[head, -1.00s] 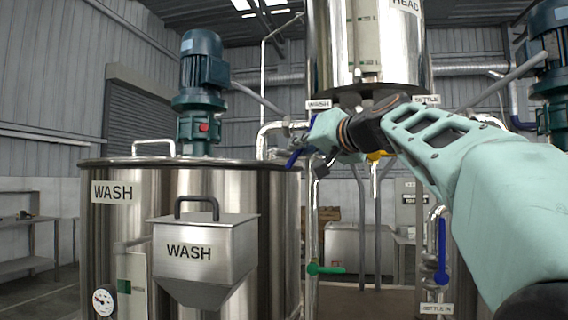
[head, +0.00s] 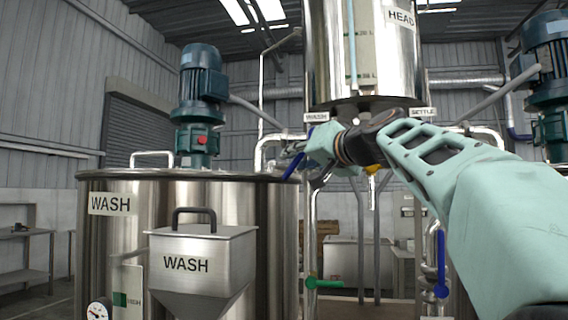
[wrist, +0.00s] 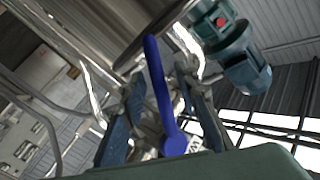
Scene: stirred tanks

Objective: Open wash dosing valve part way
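The wash dosing valve has a blue lever (head: 293,166) on the pipework below the small WASH sign (head: 317,117), right of the wash tank. The lever slants in the head view. My gripper (head: 292,150) is at this valve, and its fingers are small and partly hidden there. In the wrist view the blue lever (wrist: 157,85) stands large between the two spread fingers of my gripper (wrist: 160,112). The fingers look apart from the lever on both sides. The valve body behind the lever is mostly hidden.
The steel wash tank (head: 270,230) with a WASH hopper (head: 203,265) stands at left. The head tank (head: 345,60) hangs above my gripper. A green-handled valve (head: 325,283) and another blue lever (head: 441,262) are lower down. Pipes run close around the valve.

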